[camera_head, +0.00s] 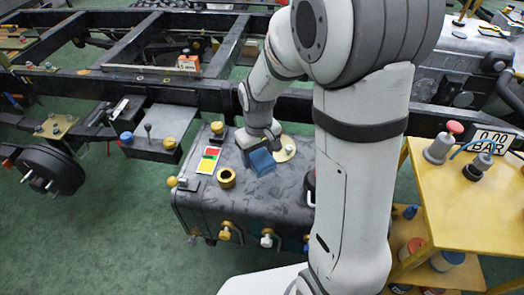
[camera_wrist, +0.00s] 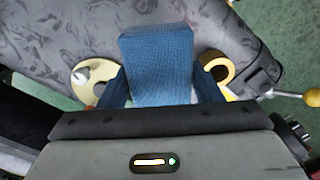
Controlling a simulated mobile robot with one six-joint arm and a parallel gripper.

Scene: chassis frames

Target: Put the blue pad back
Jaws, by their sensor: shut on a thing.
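The blue pad (camera_head: 262,162) is at the end of my arm, over the dark grey tank-like box, in the head view. In the wrist view the blue pad (camera_wrist: 157,65) stands between the two fingers of my gripper (camera_wrist: 160,92), which is shut on it. In the head view my gripper (camera_head: 258,150) is partly hidden by the pad and my wrist. Whether the pad touches the box top (camera_head: 275,195) I cannot tell.
A brass ring (camera_head: 227,178) and a pale yellow disc (camera_head: 286,149) are on the box near the pad. A red, yellow and green card (camera_head: 208,160) lies left. A yellow table (camera_head: 465,205) with a gauge reading 0.00 BAR (camera_head: 492,139) stands right. Dark frame rails (camera_head: 200,87) run behind.

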